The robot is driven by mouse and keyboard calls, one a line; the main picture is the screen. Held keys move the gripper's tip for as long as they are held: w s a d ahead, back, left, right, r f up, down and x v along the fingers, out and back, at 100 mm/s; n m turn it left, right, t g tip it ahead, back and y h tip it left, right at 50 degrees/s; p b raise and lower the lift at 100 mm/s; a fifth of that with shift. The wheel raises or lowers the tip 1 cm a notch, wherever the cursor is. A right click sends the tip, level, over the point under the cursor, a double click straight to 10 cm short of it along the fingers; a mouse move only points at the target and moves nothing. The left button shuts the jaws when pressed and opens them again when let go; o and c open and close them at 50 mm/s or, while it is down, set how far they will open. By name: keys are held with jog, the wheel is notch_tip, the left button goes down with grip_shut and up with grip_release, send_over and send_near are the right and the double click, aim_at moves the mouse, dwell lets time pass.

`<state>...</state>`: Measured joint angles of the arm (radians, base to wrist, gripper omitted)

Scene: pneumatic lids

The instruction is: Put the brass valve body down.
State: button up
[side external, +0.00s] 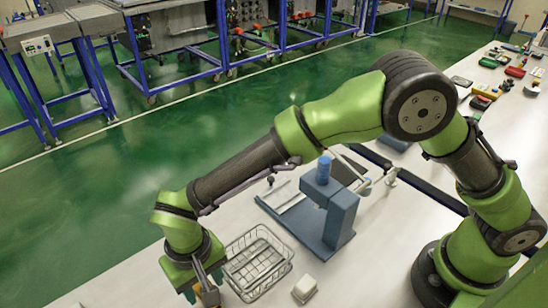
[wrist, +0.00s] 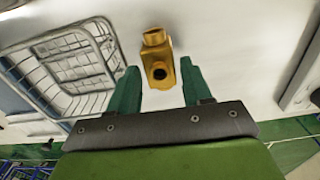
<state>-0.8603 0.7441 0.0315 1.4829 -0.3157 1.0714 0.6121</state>
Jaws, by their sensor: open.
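The brass valve body (wrist: 157,50) shows in the wrist view as a golden fitting with a dark round opening, against the white bench top. It sits between and slightly beyond the tips of my gripper's (wrist: 158,68) two green fingers. The fingers are spread, with a visible gap on each side of it. In the side view my gripper (side external: 206,284) is low at the bottom left, and a small part of the brass valve body (side external: 210,297) shows beneath it. Whether its underside rests on the bench is hidden.
A wire basket (side external: 232,275) stands right beside my gripper; it fills the upper left of the wrist view (wrist: 45,42). A blue press-like stand (side external: 341,221) is behind it. A small white block (side external: 305,289) lies right of the basket on the white bench (side external: 360,275).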

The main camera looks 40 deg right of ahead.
notch_tip(320, 180, down, 2)
jog(key=shift+f, duration=0.1)
grip_shut()
jog(key=shift+r, duration=0.2)
